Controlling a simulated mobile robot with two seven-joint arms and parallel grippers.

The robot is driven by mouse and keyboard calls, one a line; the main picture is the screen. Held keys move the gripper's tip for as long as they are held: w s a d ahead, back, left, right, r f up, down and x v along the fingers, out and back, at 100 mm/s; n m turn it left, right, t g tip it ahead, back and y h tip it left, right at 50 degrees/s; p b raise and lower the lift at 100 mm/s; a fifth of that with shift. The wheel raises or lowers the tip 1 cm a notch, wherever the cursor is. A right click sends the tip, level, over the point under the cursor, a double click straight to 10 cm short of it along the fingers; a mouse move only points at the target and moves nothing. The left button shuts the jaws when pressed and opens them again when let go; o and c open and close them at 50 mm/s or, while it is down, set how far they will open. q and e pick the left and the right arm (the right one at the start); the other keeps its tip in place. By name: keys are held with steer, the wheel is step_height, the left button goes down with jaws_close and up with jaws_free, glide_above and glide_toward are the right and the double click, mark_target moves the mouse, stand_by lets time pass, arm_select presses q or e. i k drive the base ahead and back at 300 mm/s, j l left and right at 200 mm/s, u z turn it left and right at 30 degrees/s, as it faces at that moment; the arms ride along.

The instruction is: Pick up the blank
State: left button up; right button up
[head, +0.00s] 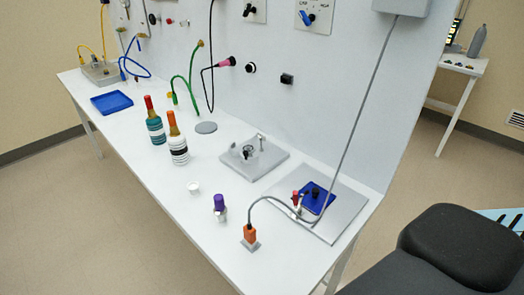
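I cannot tell for certain which thing is the blank. A flat grey disc (206,127) lies on the white bench behind the two bottles. A small white cup-like piece (193,187) stands nearer the front edge. A purple-capped metal fitting (219,206) stands to the right of it. An orange block with a grey base (250,236) sits at the near end, with a grey cable rising from it. Neither of my grippers is in view.
Two bottles (177,143) stand mid-bench. A grey plate with a fixture (254,157) and a plate with a blue pad (318,199) lie near the wall panel. A blue tray (112,102) is at the far end. Cables and hoses hang from the panel (340,110).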

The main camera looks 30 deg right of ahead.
mark_target(221, 209)
steer(key=k+l, duration=0.1)
steer(key=l, duration=1.75)
steer(key=k, duration=0.05)
